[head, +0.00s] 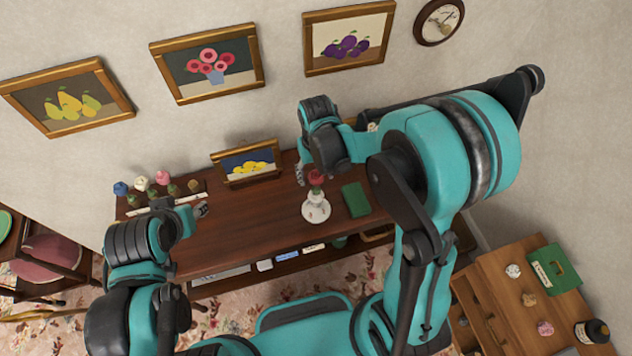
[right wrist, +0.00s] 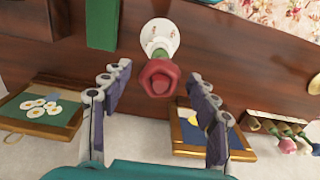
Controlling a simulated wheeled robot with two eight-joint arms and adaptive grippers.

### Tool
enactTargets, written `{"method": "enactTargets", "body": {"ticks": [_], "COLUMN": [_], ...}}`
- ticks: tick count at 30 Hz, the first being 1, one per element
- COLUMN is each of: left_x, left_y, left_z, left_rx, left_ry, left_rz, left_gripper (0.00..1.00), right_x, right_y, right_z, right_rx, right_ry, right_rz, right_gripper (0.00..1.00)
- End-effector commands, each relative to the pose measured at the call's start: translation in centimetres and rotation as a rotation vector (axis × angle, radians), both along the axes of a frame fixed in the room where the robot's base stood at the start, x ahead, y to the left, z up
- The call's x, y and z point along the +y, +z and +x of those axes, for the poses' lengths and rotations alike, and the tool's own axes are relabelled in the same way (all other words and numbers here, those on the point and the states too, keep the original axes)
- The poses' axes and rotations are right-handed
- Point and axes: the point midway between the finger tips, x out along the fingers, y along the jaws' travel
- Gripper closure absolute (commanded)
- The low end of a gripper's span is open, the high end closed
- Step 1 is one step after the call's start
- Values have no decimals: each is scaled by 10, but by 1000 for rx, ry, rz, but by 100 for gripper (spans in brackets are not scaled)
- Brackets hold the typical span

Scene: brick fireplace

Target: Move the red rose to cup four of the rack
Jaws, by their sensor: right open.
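The red rose (head: 317,177) stands upright in a small white vase (head: 315,197) on a saucer on the table. In the right wrist view the rose bloom (right wrist: 159,79) faces the camera, with its green stem and the white saucer (right wrist: 150,27) behind. My right gripper (right wrist: 159,82) is open, its fingers to either side of the bloom with gaps visible. The rack (head: 160,209) is at the table's left end, with blue, white and pink flowers. Its individual cups are too small to tell apart. My left gripper (head: 201,210) is near the rack's right end; its jaws are unclear.
A green book (head: 355,199) lies right of the saucer. A framed lemon picture (head: 246,165) stands at the back of the table, between rack and rose. The table's middle (head: 250,215) is clear. A wooden cabinet (head: 525,270) with small objects stands at the right.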

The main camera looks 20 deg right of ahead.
Motion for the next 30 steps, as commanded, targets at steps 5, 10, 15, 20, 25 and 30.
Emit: {"method": "enactTargets", "body": {"ticks": [5, 10, 15, 20, 25, 30], "left_x": [0, 0, 0, 0, 0, 0], "left_y": [0, 0, 1, 3, 5, 8], "left_z": [0, 0, 0, 0, 0, 0], "left_rx": [0, 0, 0, 0, 0, 0], "left_ry": [0, 0, 0, 0, 0, 0], "left_rz": [0, 0, 0, 0, 0, 0], "left_gripper": [60, 60, 60, 60, 60, 60], "right_x": [0, 0, 0, 0, 0, 0], "right_y": [0, 0, 1, 4, 8, 11], "right_z": [0, 0, 0, 0, 0, 0], "right_rx": [0, 0, 0, 0, 0, 0], "right_ry": [0, 0, 0, 0, 0, 0], "right_rz": [0, 0, 0, 0, 0, 0], "right_gripper": [66, 82, 82, 82, 82, 82]}}
